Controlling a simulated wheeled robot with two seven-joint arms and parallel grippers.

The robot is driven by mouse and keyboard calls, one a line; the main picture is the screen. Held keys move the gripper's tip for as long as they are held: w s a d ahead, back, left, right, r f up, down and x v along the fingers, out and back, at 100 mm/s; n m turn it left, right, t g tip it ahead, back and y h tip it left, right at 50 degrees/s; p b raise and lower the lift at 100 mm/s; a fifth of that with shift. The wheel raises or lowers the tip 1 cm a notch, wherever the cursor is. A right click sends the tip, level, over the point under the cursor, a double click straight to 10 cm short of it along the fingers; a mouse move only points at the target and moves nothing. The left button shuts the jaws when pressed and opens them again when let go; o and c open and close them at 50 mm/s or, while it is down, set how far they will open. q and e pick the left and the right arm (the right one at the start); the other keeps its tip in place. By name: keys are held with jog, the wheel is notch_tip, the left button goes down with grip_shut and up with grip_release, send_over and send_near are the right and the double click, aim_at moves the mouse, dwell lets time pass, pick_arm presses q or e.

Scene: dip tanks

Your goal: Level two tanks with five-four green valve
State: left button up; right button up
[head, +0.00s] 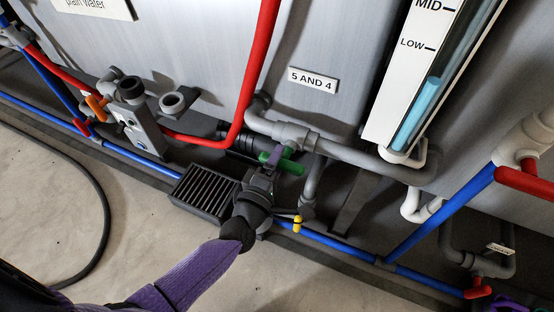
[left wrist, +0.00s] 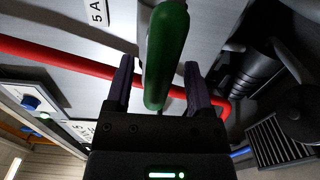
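The green valve handle (head: 290,166) is on the grey pipe below the "5 AND 4" label (head: 312,80). My left gripper (head: 272,158) is at this handle, its wrist hiding part of the valve. In the left wrist view the green handle (left wrist: 166,50) lies between my two purple fingers (left wrist: 158,85), with a gap showing on each side. The gripper is open around it, not clamped. The level gauge (head: 398,72) shows blue liquid topping out below the LOW mark. A small purple piece at the bottom right edge may be my right gripper; its fingers are hidden.
A red pipe (head: 254,75) runs down left of the label. A red handle (head: 524,181) is at the right, an orange one (head: 97,107) at the left. A grate (head: 203,190) and blue floor pipe (head: 335,246) lie below. A black hose (head: 101,205) curves over the floor.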

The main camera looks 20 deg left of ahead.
pick_arm(q)
jog(key=shift+s+r, duration=0.1)
jog(key=shift+s, duration=0.05)
jog(key=s+p, duration=0.3)
jog(key=s, duration=0.6)
jog(key=shift+s+a, duration=0.15)
jog(key=shift+s, duration=0.15)
dwell(0.5)
dwell(2.1)
dwell(2.3)
dwell(0.5)
